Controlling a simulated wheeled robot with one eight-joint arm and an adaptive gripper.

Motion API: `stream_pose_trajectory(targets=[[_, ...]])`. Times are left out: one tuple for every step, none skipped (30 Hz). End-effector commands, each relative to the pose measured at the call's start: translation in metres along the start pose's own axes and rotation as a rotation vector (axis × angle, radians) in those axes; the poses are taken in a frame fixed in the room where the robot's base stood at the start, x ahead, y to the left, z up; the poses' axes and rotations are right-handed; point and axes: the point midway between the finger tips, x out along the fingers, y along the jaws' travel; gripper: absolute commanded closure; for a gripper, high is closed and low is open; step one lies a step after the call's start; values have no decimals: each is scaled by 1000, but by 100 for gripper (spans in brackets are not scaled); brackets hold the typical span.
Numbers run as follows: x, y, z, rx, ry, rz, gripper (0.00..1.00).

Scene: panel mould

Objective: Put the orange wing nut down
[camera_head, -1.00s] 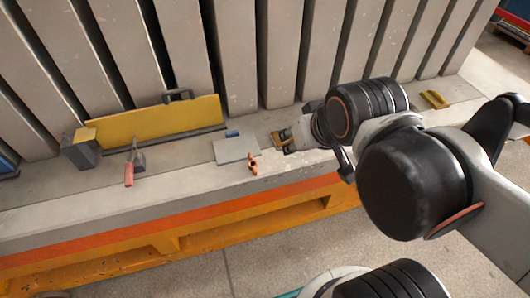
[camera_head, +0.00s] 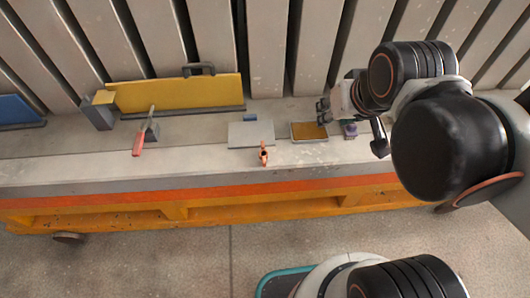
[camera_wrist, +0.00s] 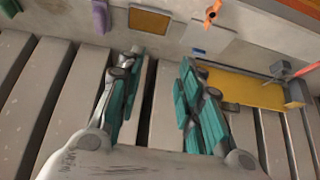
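The orange wing nut (camera_head: 263,155) rests on the concrete ledge, just in front of the light grey plate (camera_head: 250,134). It also shows near the top edge of the wrist view (camera_wrist: 212,13). My gripper (camera_head: 323,110) is apart from it, to the right and farther back, near the upright grey panels. In the wrist view my gripper (camera_wrist: 160,65) has its two teal-padded fingers spread wide, with nothing between them. A flat brown-yellow square pad (camera_head: 309,131) with a dark rim lies between the wing nut and my gripper. It also shows in the wrist view (camera_wrist: 150,21).
A yellow panel piece (camera_head: 180,93) with a dark handle stands on the left. A red-handled tool (camera_head: 139,143) and a grey block (camera_head: 99,110) are near it. A purple-topped item (camera_head: 350,130) stands right of the pad. The ledge's front strip is mostly clear.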

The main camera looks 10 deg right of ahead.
Motion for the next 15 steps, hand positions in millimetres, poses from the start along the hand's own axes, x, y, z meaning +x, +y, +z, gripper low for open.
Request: stream_pose_trajectory(targets=[[2, -2, -3, 2, -11, -2, 67], [3, -3, -4, 4, -18, -3, 67], [5, -4, -6, 7, -29, -5, 67], [6, -6, -8, 10, -37, -6, 67], [8, -7, -10, 13, -46, -7, 67], [10, -9, -12, 16, -58, -9, 67], [12, -11, -14, 19, -69, -10, 67], [15, -12, -16, 22, -81, -11, 67], [18, -15, -19, 28, -97, -12, 67], [21, -17, -21, 31, -111, -12, 67], [25, -20, -24, 35, -126, -13, 67], [30, -24, -28, 41, -148, -14, 67], [34, -26, -31, 46, -166, -14, 67], [39, -29, -33, 51, -184, -14, 67], [46, -34, -36, 58, -208, -13, 67]])
